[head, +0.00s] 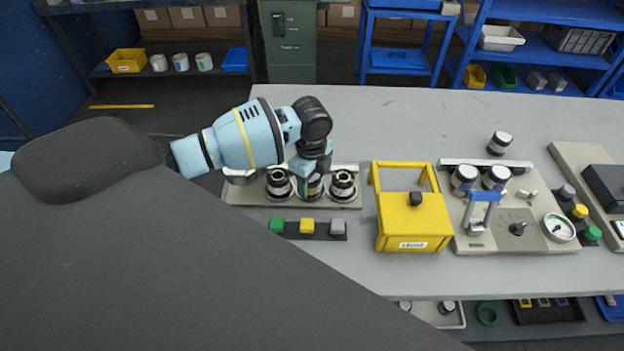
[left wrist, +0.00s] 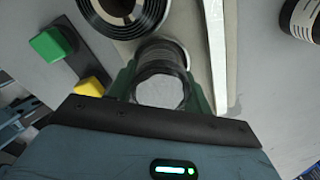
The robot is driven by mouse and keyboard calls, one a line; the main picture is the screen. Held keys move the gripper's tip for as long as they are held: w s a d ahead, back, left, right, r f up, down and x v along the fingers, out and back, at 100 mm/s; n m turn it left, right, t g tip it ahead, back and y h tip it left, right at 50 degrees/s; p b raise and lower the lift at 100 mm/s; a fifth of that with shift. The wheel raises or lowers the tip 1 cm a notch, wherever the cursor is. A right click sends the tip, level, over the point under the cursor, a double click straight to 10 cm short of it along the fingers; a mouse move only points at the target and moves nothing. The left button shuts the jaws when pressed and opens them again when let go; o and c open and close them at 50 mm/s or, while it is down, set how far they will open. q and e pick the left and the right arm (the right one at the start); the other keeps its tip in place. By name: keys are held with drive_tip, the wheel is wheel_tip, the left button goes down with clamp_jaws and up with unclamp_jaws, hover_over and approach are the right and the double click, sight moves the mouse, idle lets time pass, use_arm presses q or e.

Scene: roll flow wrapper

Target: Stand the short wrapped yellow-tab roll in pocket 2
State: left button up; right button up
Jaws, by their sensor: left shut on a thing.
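My left gripper (head: 310,184) reaches down over the middle of a pale pocket rack (head: 352,204). In the left wrist view its green fingers (left wrist: 162,88) are shut on a short dark roll (left wrist: 160,92) with a pale end face. The held roll is upright at the middle position, behind the yellow block (head: 307,226); I cannot tell whether it is seated. No yellow tab is clear on it. Dark ringed pieces stand at the left (head: 279,184) and right (head: 342,185) positions. My right gripper is not in view.
A green block (head: 277,225) and a grey block (head: 337,228) flank the yellow one. A yellow framed box (head: 415,225) stands right of the rack. Further right, a fixture plate (head: 535,198) holds rolls, a blue handle and a gauge. One loose roll (head: 499,143) stands behind it.

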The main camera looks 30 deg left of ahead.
use_arm(q)
drive_tip(key=shift+f, duration=0.2)
drive_tip(key=o, duration=1.1)
drive_tip(key=shift+c, duration=0.2)
wheel_tip(320, 180, up, 12)
drive_tip(key=shift+r+p, duration=0.15)
drive_tip(key=shift+p, duration=0.25)
